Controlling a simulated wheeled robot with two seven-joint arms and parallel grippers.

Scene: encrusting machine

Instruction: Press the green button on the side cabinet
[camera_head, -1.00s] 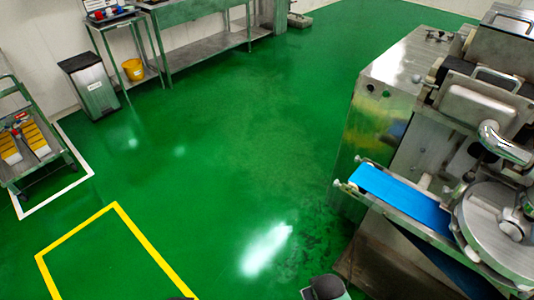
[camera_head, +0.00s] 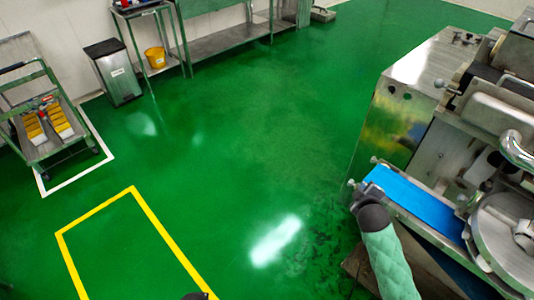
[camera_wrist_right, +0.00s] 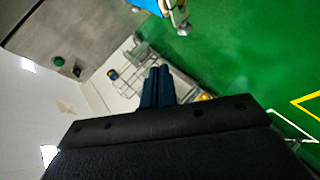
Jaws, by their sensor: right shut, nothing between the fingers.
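The green button (camera_wrist_right: 59,62) shows small in the right wrist view, on a grey metal panel (camera_wrist_right: 85,30) that looks like the side cabinet. A small dark knob (camera_wrist_right: 77,72) sits beside it. My right gripper (camera_wrist_right: 159,72) is shut and empty, its dark fingers side by side. In that view it is right of the button and apart from it. The head view shows my right arm at the lower right, in front of the machine's belt.
The machine's metal housing (camera_head: 405,115) and its blue belt (camera_head: 425,200) stand at the right of the head view. A cart (camera_head: 45,145), a bin (camera_head: 118,75) and a metal table (camera_head: 225,45) are at the left and back. The green floor between is clear.

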